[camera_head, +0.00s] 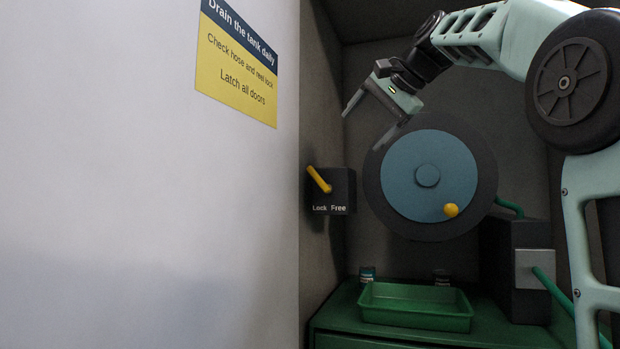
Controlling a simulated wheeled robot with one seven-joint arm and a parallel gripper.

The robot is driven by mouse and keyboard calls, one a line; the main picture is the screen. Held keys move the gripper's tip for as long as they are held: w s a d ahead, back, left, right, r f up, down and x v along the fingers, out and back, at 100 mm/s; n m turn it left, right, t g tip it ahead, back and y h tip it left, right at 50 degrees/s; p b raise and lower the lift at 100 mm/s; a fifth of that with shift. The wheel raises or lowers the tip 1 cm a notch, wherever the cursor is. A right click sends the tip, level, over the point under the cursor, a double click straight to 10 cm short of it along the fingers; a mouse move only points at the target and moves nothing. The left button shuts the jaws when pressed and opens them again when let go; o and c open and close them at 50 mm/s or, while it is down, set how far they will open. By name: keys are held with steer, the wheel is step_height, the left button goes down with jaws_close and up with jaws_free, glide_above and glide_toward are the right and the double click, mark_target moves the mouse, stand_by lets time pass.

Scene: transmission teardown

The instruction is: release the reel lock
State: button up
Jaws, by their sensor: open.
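The reel lock is a dark box (340,184) on the left wall of the compartment, with the words "Lock" and "Free" along its bottom. Its yellow lever (319,179) tilts up and to the left, on the "Lock" side. The hose reel (430,190) is a blue disc with a dark rim and a yellow knob (451,210), to the right of the lock. My gripper (374,116) is open and empty, above and to the right of the lock, in front of the reel's upper left. It appears apart from the lever.
A large white panel fills the left side, bearing a yellow and blue notice (238,58). Below the reel, a green tray (415,307) sits on a green cabinet (345,327). A dark box with a green hose (552,280) stands at right. Space between gripper and lock looks clear.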

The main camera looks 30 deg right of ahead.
mark_target(321, 177)
steer(key=p+x, duration=0.3)
steer(key=x, duration=1.4)
steer(key=c, duration=1.1)
steer(key=shift+f, duration=0.1)
